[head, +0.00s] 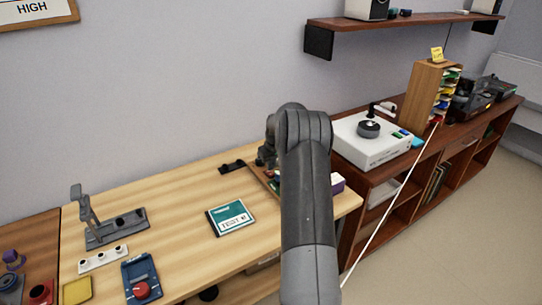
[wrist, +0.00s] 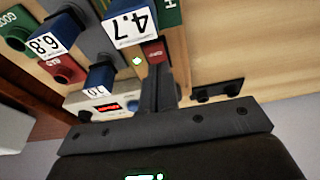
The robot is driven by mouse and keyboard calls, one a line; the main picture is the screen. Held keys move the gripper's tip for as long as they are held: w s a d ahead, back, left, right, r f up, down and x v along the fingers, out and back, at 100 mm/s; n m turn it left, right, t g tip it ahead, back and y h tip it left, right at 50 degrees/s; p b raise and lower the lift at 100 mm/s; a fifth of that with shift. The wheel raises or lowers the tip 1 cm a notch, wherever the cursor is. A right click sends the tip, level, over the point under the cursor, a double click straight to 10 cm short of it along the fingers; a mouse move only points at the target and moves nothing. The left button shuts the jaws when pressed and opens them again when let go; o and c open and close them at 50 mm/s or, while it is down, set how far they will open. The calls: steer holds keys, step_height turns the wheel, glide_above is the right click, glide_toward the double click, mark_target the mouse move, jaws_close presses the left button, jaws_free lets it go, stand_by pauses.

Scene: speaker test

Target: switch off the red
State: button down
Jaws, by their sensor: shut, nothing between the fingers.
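My gripper (wrist: 156,88) shows in the wrist view with its fingers together and nothing between them. Its tips are close to a small dark red piece with lettering (wrist: 155,53); I cannot tell whether they touch. A grey unit with a lit red display (wrist: 112,107) is to the left of the fingers. A red block (wrist: 66,71) lies further left. In the head view my arm hides the gripper and most of this spot. I cannot tell which red thing is the switch.
Labelled blocks crowd the gripper, including one marked 4.7 (wrist: 130,25) and one marked 6.8 (wrist: 47,42). A black bracket (wrist: 217,91) is to the right. The wooden bench (head: 180,205) has free room around the teal-and-white case (head: 231,217). A white turntable-like unit (head: 372,148) stands on the sideboard.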

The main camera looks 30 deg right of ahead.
steer(key=shift+s+f, duration=0.1)
steer(key=shift+f, duration=0.7)
steer(key=shift+f, duration=0.1)
steer(key=shift+s+f, duration=0.3)
steer(key=shift+f, duration=0.1)
steer(key=shift+w, duration=0.1)
steer(key=shift+w+r, duration=0.3)
steer(key=shift+w, duration=0.35)
